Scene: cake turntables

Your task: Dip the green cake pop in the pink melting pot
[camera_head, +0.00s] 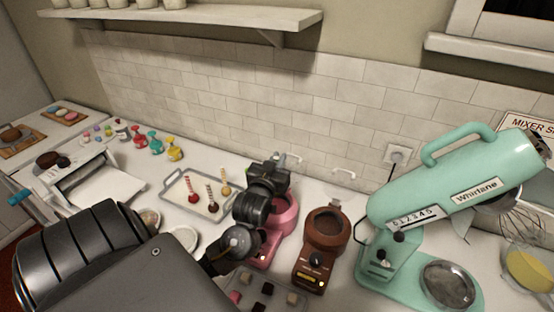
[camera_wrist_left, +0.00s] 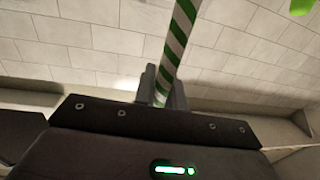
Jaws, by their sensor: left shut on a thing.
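The pink melting pot (camera_head: 290,217) stands on the counter, its near-left side partly covered by my left arm. My left gripper (camera_head: 268,172) is over or just behind the pot in the head view; its exact height over the pot I cannot tell. In the left wrist view the gripper (camera_wrist_left: 163,90) is shut on a green-and-white striped stick (camera_wrist_left: 181,35) that runs out of the top of the picture. The pop's head on this stick is not clearly visible. A bright green patch (camera_wrist_left: 303,6) shows at the top right corner. My right gripper is not in view.
A brown melting pot (camera_head: 309,266) stands right of the pink one, then a mint stand mixer (camera_head: 440,195). A tray (camera_head: 172,184) with several cake pops lies left of the pink pot. A tray of cubes (camera_head: 236,297) is in front. The tiled wall (camera_head: 250,110) is behind.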

